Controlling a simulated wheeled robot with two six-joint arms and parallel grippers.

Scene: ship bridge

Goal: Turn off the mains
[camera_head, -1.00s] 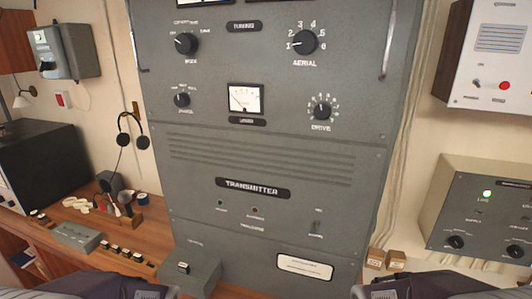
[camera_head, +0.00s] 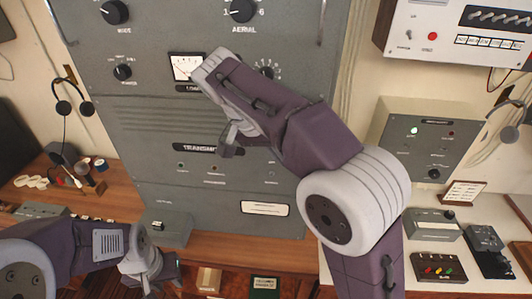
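No label that I can read says mains. My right gripper (camera_head: 230,140) is in front of the transmitter, hiding part of the nameplate and some controls. My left gripper (camera_head: 160,276) is low at the left, over the desk's front edge. Neither gripper's opening shows clearly, and I see nothing held.
A white panel with a red button (camera_head: 432,37) is at the upper right. A small grey box (camera_head: 165,228) stands on the wooden desk (camera_head: 235,250) below the cabinet. A device with coloured levers (camera_head: 438,267) lies on the right counter. Headphones (camera_head: 68,98) hang at left.

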